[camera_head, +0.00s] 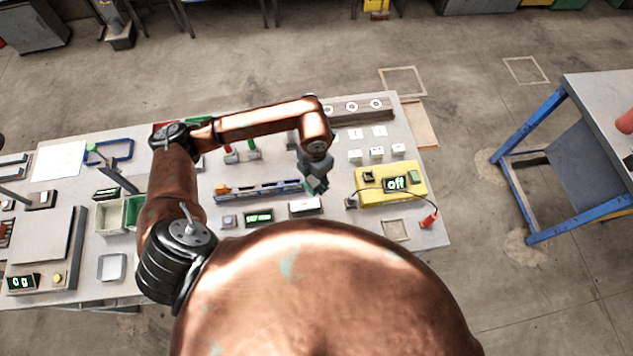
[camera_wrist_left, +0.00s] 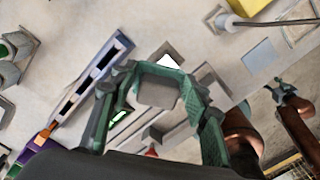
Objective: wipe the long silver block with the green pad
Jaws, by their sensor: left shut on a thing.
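My left gripper (camera_head: 317,185) hangs over the middle of the workbench, behind a small pale block in the head view. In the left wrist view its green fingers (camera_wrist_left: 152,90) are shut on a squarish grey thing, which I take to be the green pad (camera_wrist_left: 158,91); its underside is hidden. A long silver-grey bar, likely the long silver block (camera_wrist_left: 182,134), lies diagonally below the gripper there, partly covered by a finger. I cannot tell whether the pad touches it. My right gripper (camera_wrist_left: 284,91) shows small at the right of that view; its opening is unclear.
A blue rack (camera_head: 260,189) lies left of the gripper. A yellow meter (camera_head: 408,190) reading "off" stands to the right, with a cable and red plug (camera_head: 429,219). My copper body hides the bench's front middle.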

